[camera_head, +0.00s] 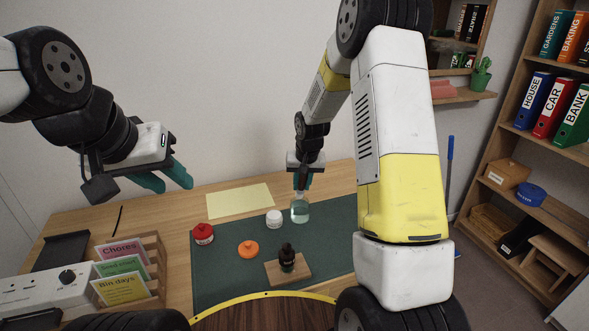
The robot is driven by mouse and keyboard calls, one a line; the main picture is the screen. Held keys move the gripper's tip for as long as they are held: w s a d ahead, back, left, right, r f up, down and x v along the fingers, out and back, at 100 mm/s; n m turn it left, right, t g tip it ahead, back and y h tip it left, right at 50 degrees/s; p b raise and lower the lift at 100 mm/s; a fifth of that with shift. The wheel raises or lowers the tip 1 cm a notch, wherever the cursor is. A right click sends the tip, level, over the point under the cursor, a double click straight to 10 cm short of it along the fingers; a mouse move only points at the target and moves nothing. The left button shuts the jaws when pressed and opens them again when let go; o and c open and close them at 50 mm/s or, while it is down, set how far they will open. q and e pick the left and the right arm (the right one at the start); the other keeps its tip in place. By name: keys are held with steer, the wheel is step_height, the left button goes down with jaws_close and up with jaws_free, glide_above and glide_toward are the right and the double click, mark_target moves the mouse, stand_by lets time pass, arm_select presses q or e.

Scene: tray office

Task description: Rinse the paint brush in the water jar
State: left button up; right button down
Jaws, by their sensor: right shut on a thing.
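The water jar (300,213) is clear with pale greenish water and stands upright near the back of the dark green mat (235,268). My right gripper (303,184) points straight down directly over the jar's mouth, its teal fingers close together. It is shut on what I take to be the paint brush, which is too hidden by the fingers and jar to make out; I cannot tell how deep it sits. My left gripper (166,182) is open and empty, raised in the air above the left part of the desk.
A white pot (274,217), red pot (203,233), orange pot (248,249) and dark bottle (287,257) on a wooden block (270,273) stand near the jar. Yellow paper (240,201) lies behind. A card rack (150,255) and dark stick (118,220) are left.

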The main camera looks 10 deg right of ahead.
mark_target(302, 194)
steer(key=shift+f, duration=2.35)
steer(key=shift+r, duration=3.5)
steer(key=shift+r, duration=2)
steer(key=shift+s+f, duration=0.1)
